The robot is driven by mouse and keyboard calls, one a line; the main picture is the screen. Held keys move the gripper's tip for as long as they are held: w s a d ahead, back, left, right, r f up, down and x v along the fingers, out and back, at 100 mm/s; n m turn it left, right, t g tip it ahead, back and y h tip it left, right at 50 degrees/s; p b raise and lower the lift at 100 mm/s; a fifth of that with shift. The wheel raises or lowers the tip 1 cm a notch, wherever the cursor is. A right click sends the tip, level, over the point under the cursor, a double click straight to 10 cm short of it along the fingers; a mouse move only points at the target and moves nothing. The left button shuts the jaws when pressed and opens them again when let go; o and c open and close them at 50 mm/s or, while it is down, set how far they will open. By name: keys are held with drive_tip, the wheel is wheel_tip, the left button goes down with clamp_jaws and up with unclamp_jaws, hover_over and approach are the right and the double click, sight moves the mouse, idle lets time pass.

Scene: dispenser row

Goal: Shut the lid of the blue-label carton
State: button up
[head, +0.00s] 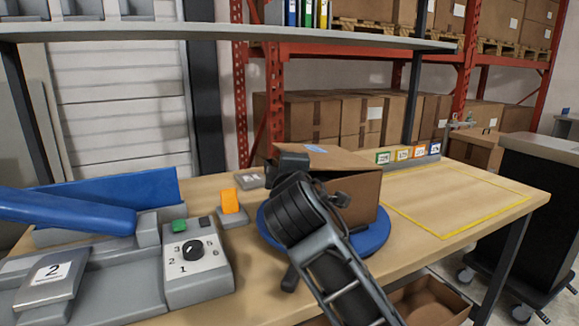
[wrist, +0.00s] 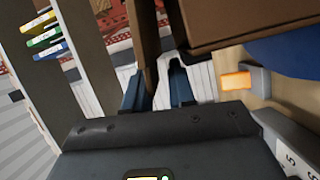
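The brown carton (head: 352,198) stands on a blue turntable (head: 377,238) on the workbench. Its top panel (head: 338,160) bears a pale blue label (head: 315,148) and looks slightly tilted, with a dark strip under its near edge; whether it is fully down I cannot tell. My gripper (head: 290,160) is at the carton's left side, and my arm hides part of the carton. In the wrist view my gripper's blue fingers (wrist: 157,90) are apart. A narrow cardboard panel (wrist: 143,35) reaches towards them, beside a wider carton face (wrist: 235,20). Contact is unclear.
An orange block (head: 230,201) on a grey base and a control box with a black dial (head: 194,250) stand left of the turntable. A yellow outlined area (head: 460,205) on the right is empty. Small coloured number cards (head: 408,153) line the back edge. A shelf (head: 220,35) spans above.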

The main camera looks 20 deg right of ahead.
drive_tip(key=shift+o, duration=0.6)
drive_tip(key=v, duration=0.7)
drive_tip(key=shift+s, duration=0.35)
drive_tip(key=shift+a, duration=0.15)
drive_tip(key=shift+c, duration=0.3)
